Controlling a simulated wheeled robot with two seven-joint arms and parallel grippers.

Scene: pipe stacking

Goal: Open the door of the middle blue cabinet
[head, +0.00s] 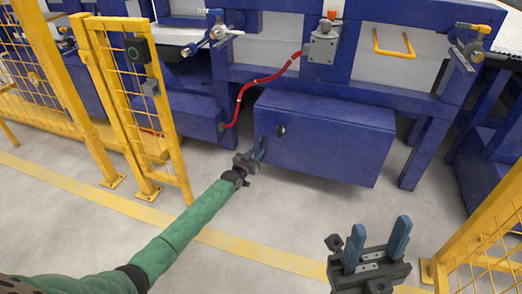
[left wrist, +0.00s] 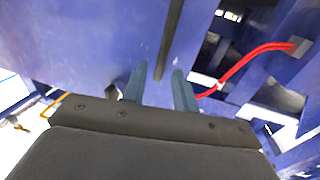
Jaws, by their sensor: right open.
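The middle blue cabinet (head: 325,140) hangs below the blue workbench frame in the head view, and its front door looks shut. A small dark latch or knob (head: 281,130) sits at the upper left of its front. My left gripper (head: 258,150) is at the left edge of the cabinet front, below and left of the knob. In the left wrist view its two blue fingers (left wrist: 160,85) are apart with nothing between them, facing a blue surface with a dark strip (left wrist: 170,38). Contact cannot be told. My right gripper (head: 378,245) is open and empty at the lower right, away from the cabinet.
A red hose (head: 240,98) runs from a grey box (head: 322,46) down left of the cabinet; a red hose also shows in the left wrist view (left wrist: 250,58). Yellow fencing (head: 130,90) stands at left, more (head: 490,240) at lower right. Floor before the cabinet is clear.

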